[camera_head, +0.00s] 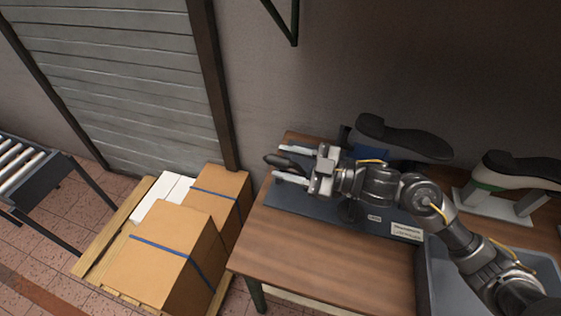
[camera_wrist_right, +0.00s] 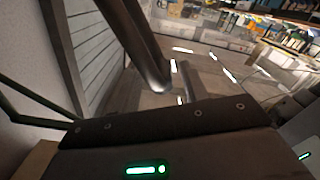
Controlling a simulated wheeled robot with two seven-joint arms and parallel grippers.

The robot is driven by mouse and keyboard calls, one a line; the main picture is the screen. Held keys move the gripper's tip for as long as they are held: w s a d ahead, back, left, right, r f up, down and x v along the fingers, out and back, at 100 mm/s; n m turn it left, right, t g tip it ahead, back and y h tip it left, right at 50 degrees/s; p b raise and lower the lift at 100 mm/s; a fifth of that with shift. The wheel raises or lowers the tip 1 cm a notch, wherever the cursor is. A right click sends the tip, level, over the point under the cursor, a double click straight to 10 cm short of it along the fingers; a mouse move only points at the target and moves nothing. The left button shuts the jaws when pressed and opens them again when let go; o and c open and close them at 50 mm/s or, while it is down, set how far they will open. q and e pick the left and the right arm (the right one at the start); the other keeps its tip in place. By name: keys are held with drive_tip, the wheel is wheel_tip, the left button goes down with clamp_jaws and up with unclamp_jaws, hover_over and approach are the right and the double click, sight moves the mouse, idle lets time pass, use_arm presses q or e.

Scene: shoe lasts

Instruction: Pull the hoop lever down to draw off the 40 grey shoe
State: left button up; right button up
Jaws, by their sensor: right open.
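A dark grey shoe (camera_head: 403,138) sits sole up at the back of the wooden table, above a dark base plate (camera_head: 388,221). My right gripper (camera_head: 281,163) is open at the left end of that plate, its two pale fingers pointing left. A dark rounded bar (camera_head: 275,160), apparently the hoop lever, lies between the fingers; I cannot tell whether they touch it. A dark bar (camera_wrist_right: 138,45) also crosses the right wrist view close to the camera. My right arm hides much of the stand under the shoe. My left gripper is not in view.
A grey bin (camera_head: 432,285) is at the table's right front. Cardboard boxes (camera_head: 165,260) stand on a pallet at left. The table's front left (camera_head: 290,245) is clear.

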drive_tip(key=b+v, duration=0.2)
drive_tip(key=v, duration=0.5)
drive_tip(key=shift+s+d+f, duration=0.1)
drive_tip(key=shift+s+d, duration=0.05)
drive_tip(key=shift+d, duration=0.2)
drive_tip(key=shift+s+d, duration=0.15)
drive_tip(key=shift+d, duration=0.35)
